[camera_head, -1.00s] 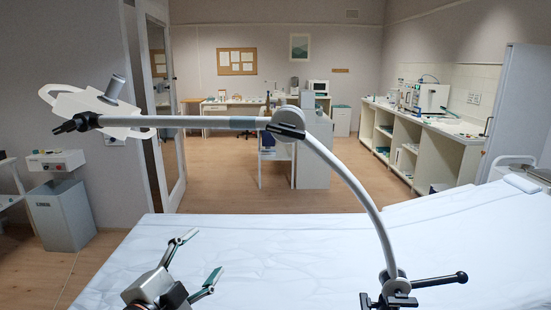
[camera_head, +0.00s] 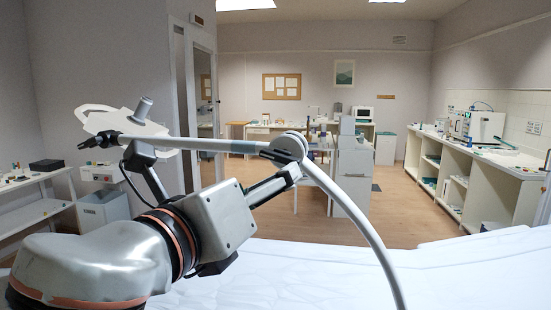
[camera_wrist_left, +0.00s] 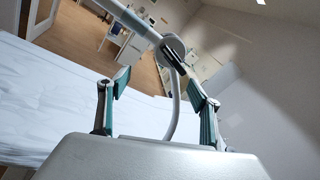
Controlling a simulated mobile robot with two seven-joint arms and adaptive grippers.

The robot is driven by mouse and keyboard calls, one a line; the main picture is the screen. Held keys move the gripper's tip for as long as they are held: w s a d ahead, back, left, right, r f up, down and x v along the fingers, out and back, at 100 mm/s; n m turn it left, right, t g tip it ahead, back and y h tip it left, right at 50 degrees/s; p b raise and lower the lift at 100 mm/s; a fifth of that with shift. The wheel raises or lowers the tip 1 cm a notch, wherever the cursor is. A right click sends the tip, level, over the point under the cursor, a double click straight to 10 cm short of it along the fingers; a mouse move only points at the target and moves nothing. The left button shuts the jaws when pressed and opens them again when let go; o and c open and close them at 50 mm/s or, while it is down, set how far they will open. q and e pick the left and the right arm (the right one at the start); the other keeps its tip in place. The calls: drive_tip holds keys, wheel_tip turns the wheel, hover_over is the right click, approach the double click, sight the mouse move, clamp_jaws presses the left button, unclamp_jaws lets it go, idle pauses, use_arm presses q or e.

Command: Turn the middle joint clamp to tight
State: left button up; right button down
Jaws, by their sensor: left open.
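In the head view the left gripper (camera_head: 282,178) reaches up to just below the middle joint. I cannot tell whether it touches the clamp. My right gripper is not in view.
The white tube (camera_head: 200,145) runs left from the joint to a white handled head (camera_head: 125,122); a curved white post (camera_head: 355,220) drops right. The couch (camera_head: 300,270) lies below. A side table (camera_head: 40,190) stands left and a counter (camera_head: 470,170) right.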

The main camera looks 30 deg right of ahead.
sight(279, 157)
use_arm(q)
drive_tip(key=d+r+m, duration=0.1)
drive_tip(key=m, duration=0.1)
drive_tip(key=w+d+r+m+t+p, duration=0.1)
drive_tip(key=m, duration=0.1)
drive_tip(key=d+r+m+t+y, duration=0.1)
drive_tip(key=m, duration=0.1)
drive_tip(key=shift+w+d+r+p, duration=0.1)
drive_tip(key=shift+w+d+p, duration=0.25)
drive_tip(key=shift+w+d, duration=0.45)
drive_tip(key=shift+w, duration=0.05)
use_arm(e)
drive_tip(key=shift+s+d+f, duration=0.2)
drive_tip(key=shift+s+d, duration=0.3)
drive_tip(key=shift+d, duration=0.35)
use_arm(q)
drive_tip(key=c, duration=1.1)
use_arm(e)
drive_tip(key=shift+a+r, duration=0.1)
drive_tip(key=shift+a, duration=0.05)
